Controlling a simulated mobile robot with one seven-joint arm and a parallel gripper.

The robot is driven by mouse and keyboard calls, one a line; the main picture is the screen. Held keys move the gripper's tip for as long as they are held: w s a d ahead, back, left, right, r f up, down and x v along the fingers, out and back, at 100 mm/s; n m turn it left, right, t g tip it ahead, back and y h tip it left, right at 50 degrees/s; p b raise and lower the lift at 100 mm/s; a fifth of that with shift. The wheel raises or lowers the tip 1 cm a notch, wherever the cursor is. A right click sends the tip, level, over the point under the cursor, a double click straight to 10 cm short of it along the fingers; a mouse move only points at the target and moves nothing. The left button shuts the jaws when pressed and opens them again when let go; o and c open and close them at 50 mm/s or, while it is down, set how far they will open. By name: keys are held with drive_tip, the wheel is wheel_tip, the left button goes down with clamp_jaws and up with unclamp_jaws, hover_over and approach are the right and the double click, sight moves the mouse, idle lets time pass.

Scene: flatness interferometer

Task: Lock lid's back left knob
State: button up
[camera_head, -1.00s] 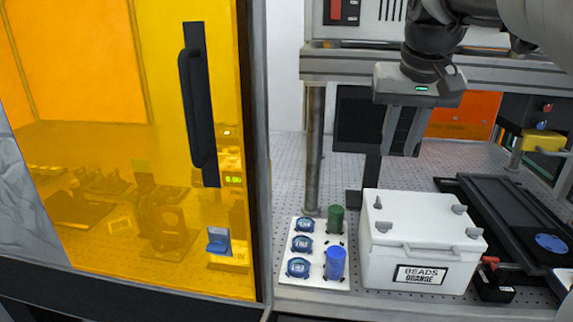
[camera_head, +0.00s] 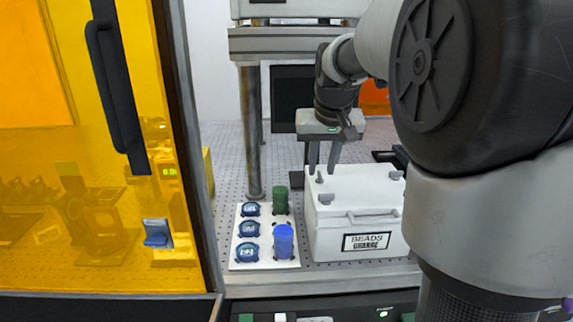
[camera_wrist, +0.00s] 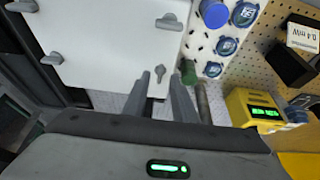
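A white lidded box labelled BEADS (camera_head: 345,222) has grey knobs near its lid corners. The back left knob (camera_head: 319,176) also shows in the wrist view (camera_wrist: 160,72). There it is turned across the direction of the other visible knobs: front left (camera_wrist: 169,22), front right (camera_wrist: 22,6) and back right (camera_wrist: 52,58). My gripper (camera_head: 323,168) is open and points down over the lid's back left corner. In the wrist view its fingertips (camera_wrist: 159,78) stand apart, one to each side of the back left knob. I cannot tell whether they touch it.
A white plate left of the box holds blue round lids (camera_head: 249,229), a blue cylinder (camera_head: 284,243) and a green cylinder (camera_head: 281,200). A metal post (camera_head: 251,135) stands behind the plate. A yellow-orange enclosure door (camera_head: 125,90) fills the left. My arm hides the right side.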

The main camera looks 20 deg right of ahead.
drive_tip(key=shift+x, duration=0.9)
drive_tip(key=shift+c, duration=0.4)
clamp_jaws()
